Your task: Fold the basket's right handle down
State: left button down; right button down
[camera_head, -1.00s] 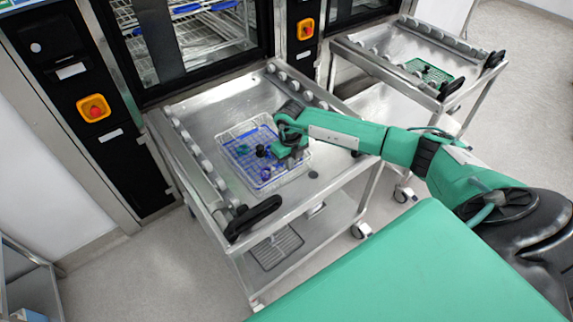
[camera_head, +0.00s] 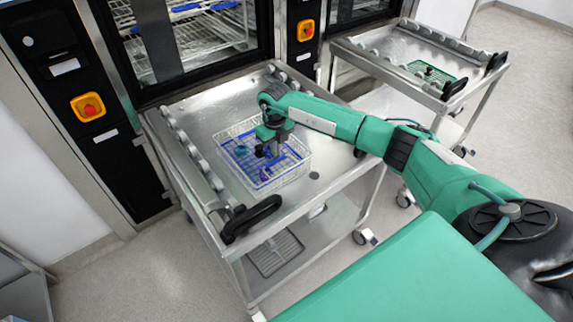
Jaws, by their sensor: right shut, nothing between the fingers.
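The wire basket (camera_head: 262,183) sits on the steel top of the near trolley, with a blue grid in its bottom and small dark and teal items inside. My right gripper (camera_head: 272,153) is shut and empty, pointing down over the inside of the basket. The arm and hand cover the basket's back right part. I cannot make out the right handle or whether it stands up or lies folded. My left gripper is not in view.
The near trolley (camera_head: 212,119) has a black handle (camera_head: 251,219) at its front and rollers along its sides. A second trolley (camera_head: 392,53) at the upper right carries a green tray (camera_head: 432,73). Washers with glass doors stand behind.

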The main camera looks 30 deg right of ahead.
aim_at(276, 162)
notch_tip(276, 162, up, 7)
jog(key=p, duration=0.4)
dwell(0.9)
